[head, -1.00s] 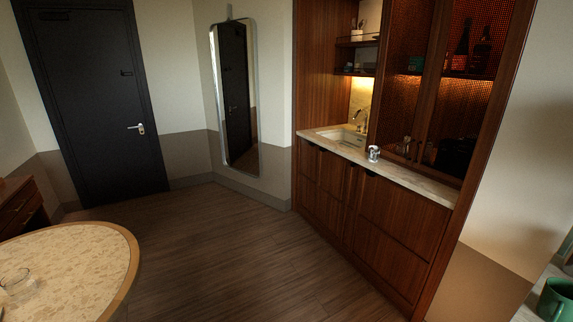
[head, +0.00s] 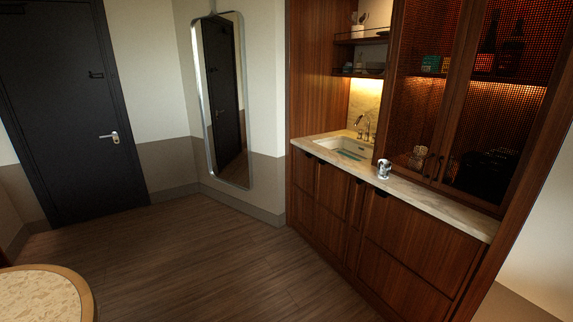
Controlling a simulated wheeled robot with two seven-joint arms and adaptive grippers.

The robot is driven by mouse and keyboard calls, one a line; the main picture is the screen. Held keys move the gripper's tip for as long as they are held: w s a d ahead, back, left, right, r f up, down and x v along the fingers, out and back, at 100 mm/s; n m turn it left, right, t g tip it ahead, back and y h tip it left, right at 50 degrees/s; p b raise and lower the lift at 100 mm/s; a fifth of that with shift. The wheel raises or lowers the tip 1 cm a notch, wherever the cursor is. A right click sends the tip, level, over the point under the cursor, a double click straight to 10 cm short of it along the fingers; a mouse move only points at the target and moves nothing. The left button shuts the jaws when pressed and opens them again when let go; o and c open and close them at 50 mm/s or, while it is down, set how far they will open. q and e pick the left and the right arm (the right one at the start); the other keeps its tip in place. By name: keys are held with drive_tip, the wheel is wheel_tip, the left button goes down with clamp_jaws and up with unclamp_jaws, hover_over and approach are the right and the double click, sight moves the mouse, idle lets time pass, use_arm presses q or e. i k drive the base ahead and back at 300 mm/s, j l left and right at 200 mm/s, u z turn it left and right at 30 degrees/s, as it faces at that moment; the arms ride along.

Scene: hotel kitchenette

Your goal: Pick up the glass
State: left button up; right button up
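A small shiny cup-like vessel (head: 383,170) stands upright on the light marble counter (head: 440,207), near its front edge and to the right of the sink. It looks like a glass or a metal cup, but it is too small to tell which. No gripper touches it. Neither of my grippers is in view.
The sink (head: 345,148) and its tap (head: 364,127) are set in the counter. Wooden cabinets (head: 335,205) with mesh doors above line the right. A round table (head: 45,295) edges in at lower left. The wooden floor (head: 215,255) between is clear.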

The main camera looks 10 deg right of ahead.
sight(384, 167)
drive_tip(key=i+z, duration=0.3)
drive_tip(key=i, duration=0.2)
drive_tip(key=i+z, duration=0.3)
drive_tip(key=i, duration=0.2)
drive_tip(key=i+z, duration=0.2)
drive_tip(key=i, duration=0.85)
drive_tip(key=i+l+u, duration=0.1)
drive_tip(key=i, duration=0.3)
drive_tip(key=i+l, duration=0.2)
drive_tip(key=i, duration=0.15)
drive_tip(key=u, duration=0.05)
